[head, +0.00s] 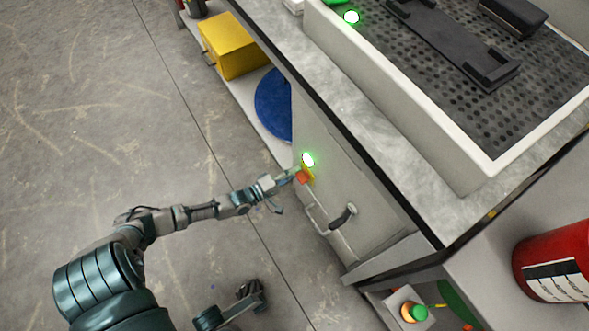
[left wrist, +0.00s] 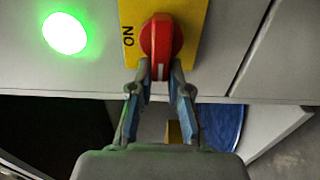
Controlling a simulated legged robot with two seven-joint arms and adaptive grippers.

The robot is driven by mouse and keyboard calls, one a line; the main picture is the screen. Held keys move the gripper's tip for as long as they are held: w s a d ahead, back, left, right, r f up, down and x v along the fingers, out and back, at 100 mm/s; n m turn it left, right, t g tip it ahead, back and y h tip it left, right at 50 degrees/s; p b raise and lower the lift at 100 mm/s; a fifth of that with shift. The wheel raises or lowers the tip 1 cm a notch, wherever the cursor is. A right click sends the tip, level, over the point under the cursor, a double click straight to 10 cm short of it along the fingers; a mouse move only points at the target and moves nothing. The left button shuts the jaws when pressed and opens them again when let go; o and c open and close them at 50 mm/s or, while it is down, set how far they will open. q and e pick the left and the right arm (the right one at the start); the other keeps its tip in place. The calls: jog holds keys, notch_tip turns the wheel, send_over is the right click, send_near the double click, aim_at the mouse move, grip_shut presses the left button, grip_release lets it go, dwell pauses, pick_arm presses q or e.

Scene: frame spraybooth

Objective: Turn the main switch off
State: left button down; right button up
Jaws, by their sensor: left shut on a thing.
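The main switch is a red rotary knob (left wrist: 161,38) on a yellow plate (left wrist: 194,25) on the cabinet front. The word ON is printed on the plate, left of the knob in the left wrist view. A white mark on the knob points down towards my gripper there. My left gripper (left wrist: 160,78) is shut on the knob, one finger on each side. In the head view my left gripper (head: 296,177) reaches the yellow plate (head: 307,172) and partly hides the knob. My right gripper (head: 251,291) is low over the floor, and its fingers are too small to judge.
A lit green lamp (head: 308,159) sits beside the switch plate. A cabinet handle (head: 343,217) is below the switch in the head view. A yellow box (head: 233,46) and a blue disc (head: 272,104) are on the lower shelf. Floor on the left is clear.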

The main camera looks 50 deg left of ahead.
pick_arm(q)
jog(key=shift+s+d+f, duration=0.15)
jog(key=shift+s+f, duration=0.1)
jog(key=shift+f, duration=0.3)
jog(key=c, duration=1.1)
grip_release()
jog(key=shift+w+r, duration=0.1)
jog(key=shift+r, duration=0.05)
jog(key=shift+r, duration=0.1)
jog(key=s, duration=0.8)
jog(key=s+a, duration=0.1)
jog(key=s, duration=0.3)
